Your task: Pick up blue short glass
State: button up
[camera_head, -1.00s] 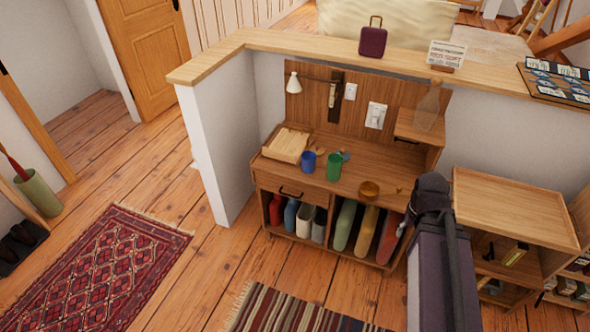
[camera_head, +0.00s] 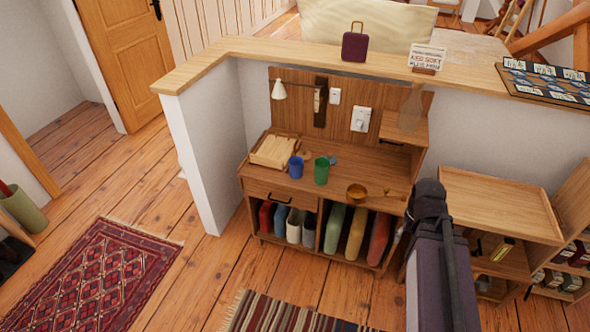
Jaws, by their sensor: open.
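The blue short glass (camera_head: 296,167) stands upright on the wooden desk top (camera_head: 350,180), near its front left. A green glass (camera_head: 321,171) stands just to its right. A wooden tray-like box (camera_head: 275,151) lies behind and to the left of the blue glass. My dark arm rises at the lower right, in front of the desk's right end, well apart from the blue glass. My gripper's fingers cannot be made out in this view.
A brown bowl (camera_head: 357,191) sits near the desk's front edge, right of the glasses. A lamp (camera_head: 279,90) hangs at the back panel. A low wooden shelf unit (camera_head: 495,205) stands on the right.

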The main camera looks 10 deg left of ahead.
aim_at(296, 163)
jog(key=z, duration=0.05)
jog(key=i, duration=0.9)
jog(key=u, duration=0.05)
